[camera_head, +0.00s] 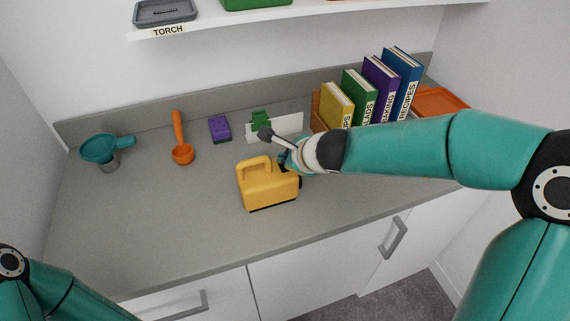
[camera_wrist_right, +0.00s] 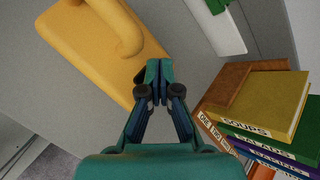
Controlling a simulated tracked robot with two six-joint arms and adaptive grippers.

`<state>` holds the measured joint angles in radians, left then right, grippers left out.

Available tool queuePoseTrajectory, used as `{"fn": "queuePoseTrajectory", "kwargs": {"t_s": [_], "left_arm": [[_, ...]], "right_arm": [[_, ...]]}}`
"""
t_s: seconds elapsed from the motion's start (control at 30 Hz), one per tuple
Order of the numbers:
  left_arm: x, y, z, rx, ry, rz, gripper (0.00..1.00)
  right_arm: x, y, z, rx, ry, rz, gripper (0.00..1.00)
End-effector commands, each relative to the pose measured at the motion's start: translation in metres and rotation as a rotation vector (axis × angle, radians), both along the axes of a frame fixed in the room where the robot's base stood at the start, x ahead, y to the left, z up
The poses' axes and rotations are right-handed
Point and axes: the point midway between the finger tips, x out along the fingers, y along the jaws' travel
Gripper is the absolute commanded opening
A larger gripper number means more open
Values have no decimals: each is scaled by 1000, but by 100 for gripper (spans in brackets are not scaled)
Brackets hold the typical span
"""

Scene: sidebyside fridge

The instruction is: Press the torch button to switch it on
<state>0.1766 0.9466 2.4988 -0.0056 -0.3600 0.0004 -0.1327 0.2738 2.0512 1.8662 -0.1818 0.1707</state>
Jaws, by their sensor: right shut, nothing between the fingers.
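The torch is a yellow box-shaped lamp with a top handle (camera_head: 266,190), standing upright on the grey counter. In the right wrist view the torch (camera_wrist_right: 75,38) fills the upper left. My right gripper (camera_head: 284,160) is at the torch's back right, beside its upper edge. In the right wrist view my right gripper (camera_wrist_right: 152,72) is shut and empty, its tips close to the torch's side; I cannot tell whether they touch. No button can be made out; that end of the torch is partly hidden by the gripper. My left gripper is out of view.
A shelf above holds a grey tray (camera_head: 165,12) over a TORCH label. Books (camera_head: 375,90) stand at the back right. A purple block (camera_head: 219,128), an orange scoop (camera_head: 181,150) and a teal funnel (camera_head: 100,149) are along the back. The counter's left front is clear.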

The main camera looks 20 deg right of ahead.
Motion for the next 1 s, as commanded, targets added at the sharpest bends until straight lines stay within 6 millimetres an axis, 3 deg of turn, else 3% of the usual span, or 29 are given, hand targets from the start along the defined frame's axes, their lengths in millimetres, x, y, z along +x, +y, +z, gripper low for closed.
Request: {"fn": "queuePoseTrajectory", "kwargs": {"t_s": [1.0], "left_arm": [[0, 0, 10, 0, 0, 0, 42]], "right_arm": [[0, 1, 7, -1, 0, 2, 0]]}}
